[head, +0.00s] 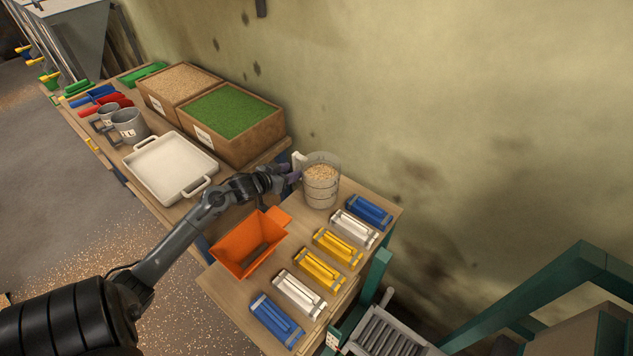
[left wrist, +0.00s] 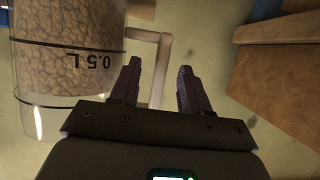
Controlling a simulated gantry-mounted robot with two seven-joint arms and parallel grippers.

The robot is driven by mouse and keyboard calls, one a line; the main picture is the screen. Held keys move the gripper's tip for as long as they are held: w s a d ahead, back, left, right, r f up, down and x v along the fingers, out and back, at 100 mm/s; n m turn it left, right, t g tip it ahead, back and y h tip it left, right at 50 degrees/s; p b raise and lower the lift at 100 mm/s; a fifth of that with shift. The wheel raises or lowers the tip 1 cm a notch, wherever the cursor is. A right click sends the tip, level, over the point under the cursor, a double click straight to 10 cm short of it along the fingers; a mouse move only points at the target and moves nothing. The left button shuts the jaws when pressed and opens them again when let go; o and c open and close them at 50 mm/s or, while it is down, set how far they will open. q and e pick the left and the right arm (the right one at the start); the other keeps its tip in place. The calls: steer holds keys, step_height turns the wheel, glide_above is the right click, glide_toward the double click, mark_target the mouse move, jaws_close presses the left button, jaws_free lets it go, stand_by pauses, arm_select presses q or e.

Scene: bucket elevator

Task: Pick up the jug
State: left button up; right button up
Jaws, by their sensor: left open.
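The jug (head: 321,187) is a clear measuring jug with pale grain in it. It stands upright at the back of the near table, and its handle (head: 298,159) points left. In the left wrist view the jug (left wrist: 65,60) fills the left side, upside down, with "0.5 L" on its wall. My left gripper (head: 292,176) is open at the jug's handle side. In the left wrist view the handle (left wrist: 162,50) shows between the two spread fingers (left wrist: 158,68); I cannot tell whether they touch it. My right gripper is not in view.
An orange hopper-like bin (head: 240,253) stands left of a row of blue, white and yellow parts (head: 319,269) in front of the jug. A white tray (head: 170,166), grey mugs (head: 129,126) and wooden grain boxes (head: 250,148) lie left. The wall rises behind.

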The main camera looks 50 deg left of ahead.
arm_select(q)
steer(key=b+x, duration=0.2)
steer(key=x, duration=0.3)
steer(key=shift+w+a+f, duration=0.15)
steer(key=shift+w+f, duration=0.05)
steer(key=shift+w, duration=0.1)
jaws_close()
stand_by(1.2)
steer(key=shift+r, duration=0.15)
